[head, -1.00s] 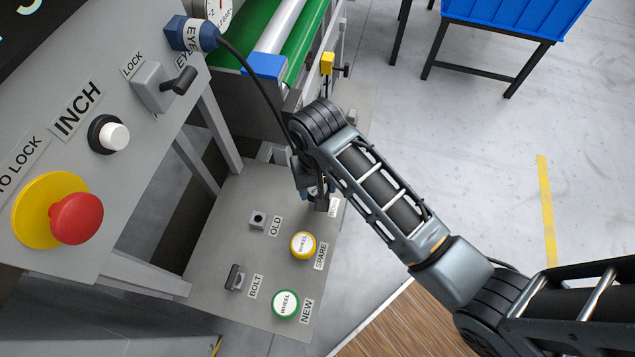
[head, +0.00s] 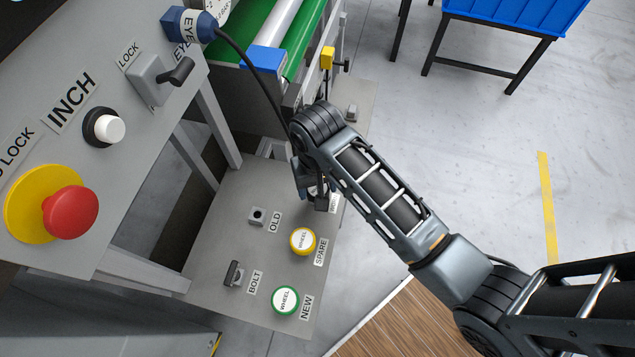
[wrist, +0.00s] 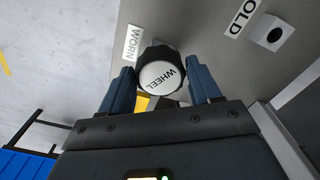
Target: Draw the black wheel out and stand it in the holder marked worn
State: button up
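The black wheel (wrist: 162,72) shows its white cap marked WHEEL in the wrist view, between the two blue fingers of my gripper (wrist: 161,75). The fingers lie close against its black rim on both sides. The WORN label (wrist: 132,46) is just beside the wheel on the grey plate. The wheel hides the worn holder, so I cannot tell whether it is seated. In the head view my gripper (head: 318,196) is low over the plate at the WORN label (head: 334,203), and the wrist mostly hides the wheel.
The empty OLD post (head: 257,216), yellow SPARE wheel (head: 302,241), green NEW wheel (head: 285,300) and BOLT handle (head: 234,274) stand on the same plate (head: 205,260). A black cable (head: 262,78) hangs by my wrist. The control panel (head: 110,190) rises at left.

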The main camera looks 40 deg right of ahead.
jog(key=o, duration=0.4)
jog(key=shift+r, duration=0.1)
notch_tip(320, 180, up, 8)
jog(key=shift+f, duration=0.2)
dwell(0.9)
jog(key=s+d+f+n+t+h, duration=0.1)
jog(key=s+d+n+t, duration=0.1)
jog(key=s+d+t, duration=0.3)
jog(key=s+d+f+n+t, duration=0.2)
jog(key=s+d, duration=0.1)
jog(key=s, duration=0.4)
jog(key=s+a+r+t, duration=0.4)
jog(key=s+r, duration=0.3)
jog(key=r, duration=0.2)
jog(key=s+a+r+t+y, duration=0.1)
jog(key=s+a+r+t, duration=0.3)
jog(key=s+r, duration=0.3)
notch_tip(320, 180, up, 4)
jog(key=shift+s+f+n, duration=0.15)
jog(key=shift+f+n, duration=0.1)
jog(key=shift+n, duration=0.15)
